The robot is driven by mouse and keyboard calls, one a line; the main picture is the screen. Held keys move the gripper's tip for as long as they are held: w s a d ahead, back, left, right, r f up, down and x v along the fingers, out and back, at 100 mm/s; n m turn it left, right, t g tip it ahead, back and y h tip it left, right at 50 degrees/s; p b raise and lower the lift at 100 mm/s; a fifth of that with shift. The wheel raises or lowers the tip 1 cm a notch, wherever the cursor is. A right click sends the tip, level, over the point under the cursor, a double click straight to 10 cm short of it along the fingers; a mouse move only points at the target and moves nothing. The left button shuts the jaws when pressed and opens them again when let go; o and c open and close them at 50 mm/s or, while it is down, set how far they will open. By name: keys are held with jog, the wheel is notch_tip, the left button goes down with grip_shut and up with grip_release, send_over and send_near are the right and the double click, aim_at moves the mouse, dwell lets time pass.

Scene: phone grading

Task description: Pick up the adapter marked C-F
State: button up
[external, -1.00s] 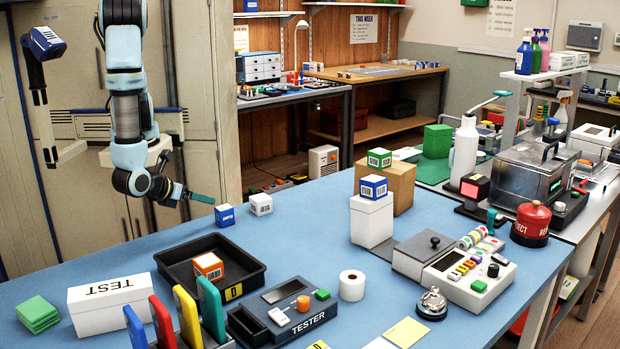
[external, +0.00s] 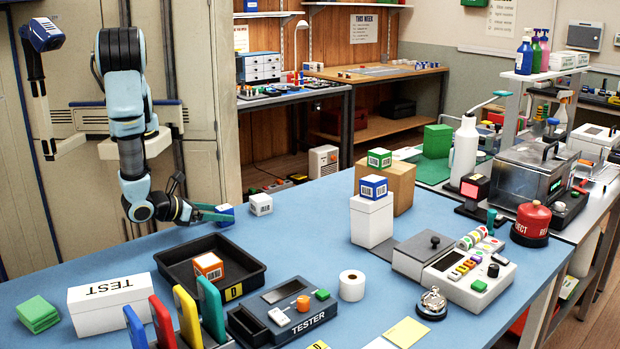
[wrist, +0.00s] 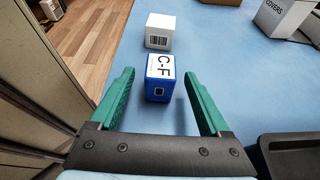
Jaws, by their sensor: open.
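The adapter marked C-F (wrist: 160,78) is a small blue cube with a white top that carries the letters. In the wrist view it stands on the blue table just beyond and between the fingertips of my gripper (wrist: 158,92). In the external view the adapter (external: 226,214) is partly hidden behind my gripper (external: 212,212), which is low over the table's back left edge. My gripper is open, with one green finger to each side of the adapter's line, and holds nothing.
A white cube (wrist: 159,32) with a barcode stands just beyond the adapter. A black tray (external: 250,280) holding an orange cube (external: 208,266) is close by, at the lower right in the wrist view. A white box marked COVERS (wrist: 283,18) stands farther off. The table between is clear.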

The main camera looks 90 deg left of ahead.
jog(key=shift+x, duration=1.15)
grip_shut()
